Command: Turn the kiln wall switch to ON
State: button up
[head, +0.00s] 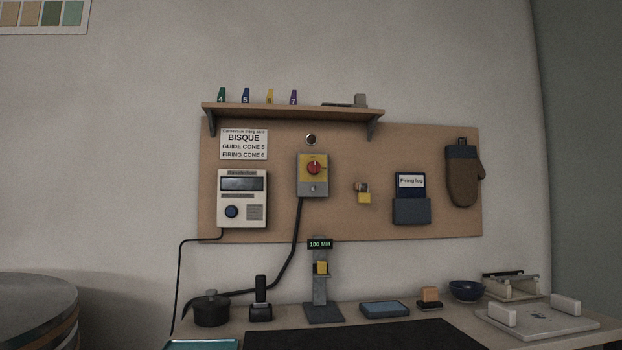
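The kiln wall switch (312,188) is a grey box with a yellow face and a red rotary knob (314,168). It is mounted on the brown wall board, right of the white controller, with a black cable running down from it. The knob's markings are too small to read, so I cannot tell its setting. A small round dark fitting (311,139) sits just above the switch. My gripper is not in view.
A shelf (290,112) with numbered cones overhangs the board. A white controller (241,211) is left of the switch; a yellow padlock (364,198), log holder (411,211) and mitt (463,178) are right. Below, a grey stand (322,311) rises from the table.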

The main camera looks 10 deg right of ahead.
aim_at(314, 168)
jog(key=k, duration=0.5)
jog(key=u, duration=1)
jog(key=i, duration=1.6)
jog(key=z, duration=1.6)
